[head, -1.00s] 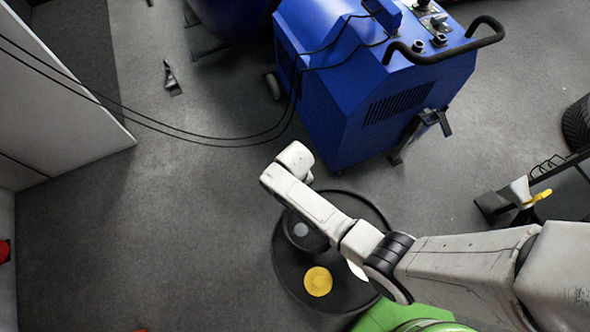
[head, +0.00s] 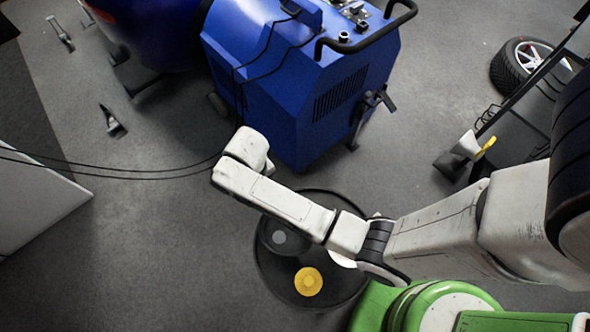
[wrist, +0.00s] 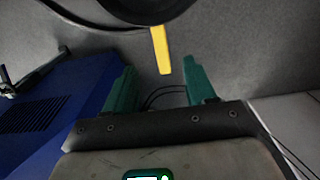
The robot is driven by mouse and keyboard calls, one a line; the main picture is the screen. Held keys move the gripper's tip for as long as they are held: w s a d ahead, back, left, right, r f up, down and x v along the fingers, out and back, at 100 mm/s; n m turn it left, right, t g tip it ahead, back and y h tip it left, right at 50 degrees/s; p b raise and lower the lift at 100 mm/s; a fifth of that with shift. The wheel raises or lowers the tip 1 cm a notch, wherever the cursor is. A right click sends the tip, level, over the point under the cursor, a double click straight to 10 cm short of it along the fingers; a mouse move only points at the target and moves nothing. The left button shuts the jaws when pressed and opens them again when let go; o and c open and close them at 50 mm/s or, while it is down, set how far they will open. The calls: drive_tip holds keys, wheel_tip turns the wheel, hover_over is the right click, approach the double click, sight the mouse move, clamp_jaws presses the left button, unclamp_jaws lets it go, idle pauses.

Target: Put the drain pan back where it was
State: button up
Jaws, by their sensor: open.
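A round black pan-like disc (head: 340,288) lies below my arm in the head view, with a yellow round patch and a dark raised part with a grey top on it. I take it for the drain pan, but cannot be sure. In the wrist view a dark round thing (wrist: 130,8) is cut off by the top edge. A yellow tab (wrist: 161,50) hangs from it. My gripper (wrist: 160,70) is open, its two green fingers apart, with the tab between them in the picture; I cannot tell contact. The fingers are hidden in the head view.
A blue machine (head: 290,90) with a black handle stands behind my arm. Cables (head: 130,175) run left from it to a white panel (head: 35,205). A wheel (head: 520,62) and a dark frame stand at right. Small tools (head: 113,122) lie at upper left. Floor at lower left is clear.

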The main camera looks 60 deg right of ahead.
drive_tip(key=s+d+r+n, duration=0.1)
drive_tip(key=s+r, duration=0.4)
drive_tip(key=s, duration=0.3)
drive_tip(key=s+d+r+n+t, duration=0.1)
drive_tip(key=s+d+r+n, duration=0.1)
drive_tip(key=s+r, duration=0.3)
drive_tip(key=s, duration=0.4)
drive_tip(key=shift+s+d+r, duration=0.15)
drive_tip(key=shift+s+r, duration=0.05)
drive_tip(key=shift+r, duration=0.05)
